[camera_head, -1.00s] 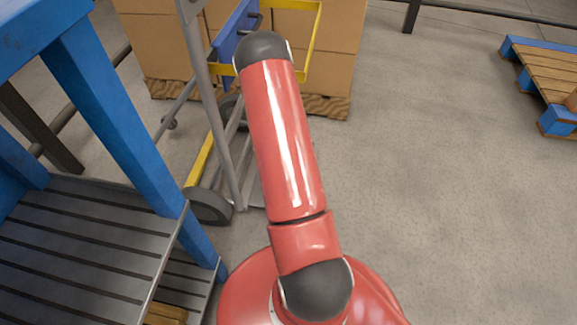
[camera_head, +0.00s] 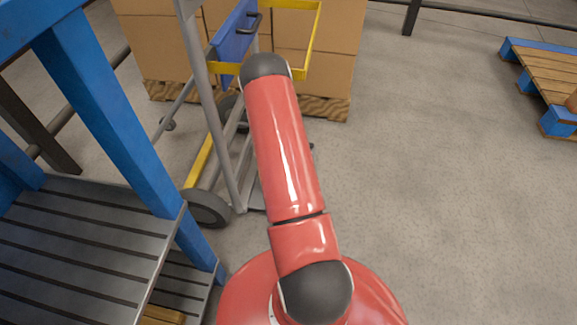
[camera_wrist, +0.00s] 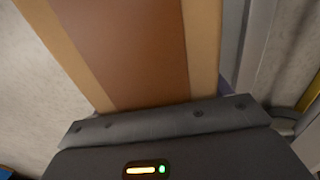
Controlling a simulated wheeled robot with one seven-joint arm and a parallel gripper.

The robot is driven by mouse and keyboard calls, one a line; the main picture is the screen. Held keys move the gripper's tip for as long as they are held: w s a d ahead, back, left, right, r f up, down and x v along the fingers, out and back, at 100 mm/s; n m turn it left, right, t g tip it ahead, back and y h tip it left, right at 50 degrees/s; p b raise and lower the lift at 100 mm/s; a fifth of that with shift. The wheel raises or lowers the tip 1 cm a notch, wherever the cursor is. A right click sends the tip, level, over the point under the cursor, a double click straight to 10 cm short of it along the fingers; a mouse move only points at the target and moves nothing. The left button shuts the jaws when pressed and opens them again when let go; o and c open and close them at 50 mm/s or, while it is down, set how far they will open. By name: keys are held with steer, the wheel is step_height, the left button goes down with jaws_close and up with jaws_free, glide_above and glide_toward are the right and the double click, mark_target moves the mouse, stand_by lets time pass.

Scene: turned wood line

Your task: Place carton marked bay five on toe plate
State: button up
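A tan carton (camera_wrist: 205,45) with a wide brown band fills the upper middle of the wrist view, tight against my gripper (camera_wrist: 165,120). The gripper appears shut on it; the fingertips are mostly hidden. No bay marking is readable. In the head view my red arm hides the gripper and the carton. The hand truck (camera_head: 208,110) stands upright at centre left, with grey rails, yellow parts and a black wheel. A bit of its grey toe plate (camera_head: 256,201) shows at floor level beside my arm; the rest is hidden.
A blue-legged table (camera_head: 105,115) with a slatted grey shelf (camera_head: 75,235) stands close on the left. Stacked cartons (camera_head: 335,55) on a pallet stand behind the truck. A blue-edged wooden pallet (camera_head: 545,75) lies at far right. The floor right of my arm is clear.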

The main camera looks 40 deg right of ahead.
steer(key=o, duration=0.4)
steer(key=shift+c, duration=0.2)
step_height(320, 180, up, 12)
steer(key=shift+r+p, duration=0.15)
steer(key=shift+p, duration=0.95)
